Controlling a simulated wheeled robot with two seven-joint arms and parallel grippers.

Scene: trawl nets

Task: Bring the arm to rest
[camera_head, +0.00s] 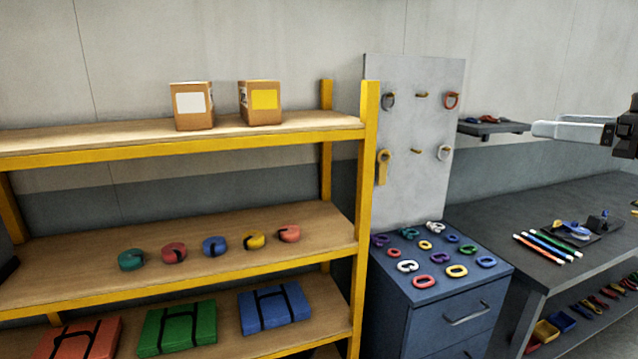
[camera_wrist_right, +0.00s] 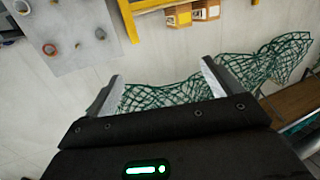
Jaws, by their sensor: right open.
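My right gripper (camera_head: 548,124) reaches in from the right edge of the head view, at about the height of a small dark wall shelf (camera_head: 492,128). Its pale fingers point left, and part of its arm is cut off by the frame. In the right wrist view the same gripper (camera_wrist_right: 162,72) is open, with its two fingers wide apart and nothing gripped. Green netting (camera_wrist_right: 165,92) shows between and beyond the fingers; I cannot tell how far behind them it is.
A yellow-framed shelf (camera_head: 367,200) holds boxes, coloured rolls and folded bundles. A grey pegboard (camera_head: 410,110) stands behind a blue drawer cabinet (camera_head: 440,310) with coloured rings on top. A dark bench (camera_head: 500,215) at right carries coloured sticks and tools. Air above the bench looks free.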

